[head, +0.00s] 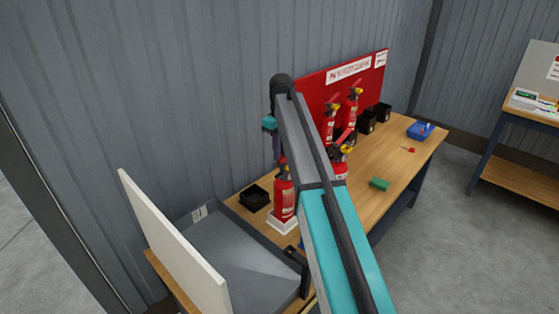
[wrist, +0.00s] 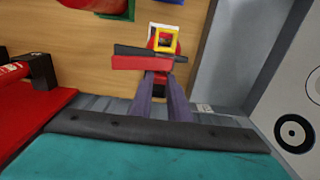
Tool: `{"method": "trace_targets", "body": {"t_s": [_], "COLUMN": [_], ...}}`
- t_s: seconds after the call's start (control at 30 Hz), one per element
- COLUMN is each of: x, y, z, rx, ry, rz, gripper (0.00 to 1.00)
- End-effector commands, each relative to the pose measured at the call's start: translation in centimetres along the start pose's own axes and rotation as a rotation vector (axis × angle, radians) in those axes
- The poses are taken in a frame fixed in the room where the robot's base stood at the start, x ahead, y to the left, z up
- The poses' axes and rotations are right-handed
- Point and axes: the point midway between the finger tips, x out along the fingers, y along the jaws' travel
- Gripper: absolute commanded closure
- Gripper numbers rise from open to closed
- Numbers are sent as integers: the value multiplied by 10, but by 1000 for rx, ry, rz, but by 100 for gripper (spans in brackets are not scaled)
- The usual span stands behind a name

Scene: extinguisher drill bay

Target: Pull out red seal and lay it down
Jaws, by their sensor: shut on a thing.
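In the head view my gripper (head: 277,150) hangs down over the nearest extinguisher (head: 284,200), which stands upright on a white base. In the wrist view the two grey-purple fingers (wrist: 161,80) reach the extinguisher's head, with its black lever (wrist: 135,49), red lever (wrist: 140,63) and yellow square piece (wrist: 165,38). The fingers are shut on a small red piece, apparently the red seal (wrist: 160,76). It is mostly hidden between the fingertips, and I cannot tell whether it is still attached to the extinguisher.
A black bin (head: 254,198) stands left of the extinguisher. More extinguishers (head: 351,105) stand by the red panel (head: 312,86). A green block (head: 379,184), a small red item (head: 409,150) and a blue tray (head: 420,130) lie on the bench. A grey tray with a white board (head: 170,240) is at front left.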

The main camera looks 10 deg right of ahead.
Motion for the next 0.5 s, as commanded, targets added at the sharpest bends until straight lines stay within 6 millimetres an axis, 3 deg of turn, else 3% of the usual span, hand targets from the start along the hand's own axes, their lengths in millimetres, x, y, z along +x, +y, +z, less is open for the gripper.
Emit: {"method": "trace_targets", "body": {"t_s": [0.5], "x": [-11], "y": [0], "z": [0], "rx": [0], "ry": [0], "rz": [0], "gripper": [100]}}
